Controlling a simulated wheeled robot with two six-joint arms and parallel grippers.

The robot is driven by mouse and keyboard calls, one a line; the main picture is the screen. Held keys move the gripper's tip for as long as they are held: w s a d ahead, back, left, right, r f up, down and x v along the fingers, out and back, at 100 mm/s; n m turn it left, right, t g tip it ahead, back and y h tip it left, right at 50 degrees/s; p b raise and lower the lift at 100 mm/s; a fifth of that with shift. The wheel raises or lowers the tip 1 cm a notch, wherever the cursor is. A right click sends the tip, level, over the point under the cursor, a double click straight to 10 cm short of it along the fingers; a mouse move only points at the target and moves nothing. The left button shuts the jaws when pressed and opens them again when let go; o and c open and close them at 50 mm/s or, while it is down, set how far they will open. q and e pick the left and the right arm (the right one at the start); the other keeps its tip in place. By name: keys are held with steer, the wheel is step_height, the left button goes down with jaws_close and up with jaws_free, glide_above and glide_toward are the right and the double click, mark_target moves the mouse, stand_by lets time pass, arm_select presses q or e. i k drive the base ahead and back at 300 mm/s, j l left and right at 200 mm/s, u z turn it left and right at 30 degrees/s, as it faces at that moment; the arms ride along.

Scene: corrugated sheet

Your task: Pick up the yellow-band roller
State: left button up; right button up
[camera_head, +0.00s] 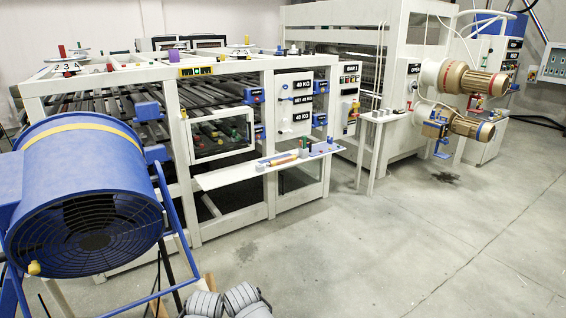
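I cannot pick out the yellow-band roller for certain. A small orange-brown roller (281,160) lies on the white shelf (235,177) at the front of the white machine frame. Its band is too small to make out. Behind the window in the frame are several grey rods, with small yellow and green parts (235,134) near them. Neither of my grippers can be made out in the head view.
A large blue fan drum (85,190) with a yellow band stands close at the left. Grey rounded parts show at the bottom edge. A white machine with motors (465,80) stands at the back right. The concrete floor (400,235) in front is clear.

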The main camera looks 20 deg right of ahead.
mark_target(274, 163)
steer(key=i+l+z, duration=0.25)
steer(key=z, duration=0.15)
steer(key=i+l+z, duration=0.35)
steer(key=i+z, duration=0.4)
steer(key=i+l+z, duration=0.1)
steer(key=i+z, duration=0.25)
steer(key=i+l+u, duration=0.15)
steer(key=i, duration=0.4)
steer(key=i+j+u, duration=0.1)
steer(key=i+u, duration=0.75)
steer(key=i+j, duration=0.15)
steer(key=i, duration=0.2)
steer(key=i+j+u, duration=0.1)
steer(key=i, duration=0.25)
steer(key=i+j, duration=0.25)
steer(key=i+j+z, duration=0.1)
steer(key=j, duration=0.35)
steer(key=i+j, duration=0.55)
steer(key=j, duration=0.15)
steer(key=i+j, duration=0.15)
steer(key=i, duration=0.4)
steer(key=i+l+z, duration=0.05)
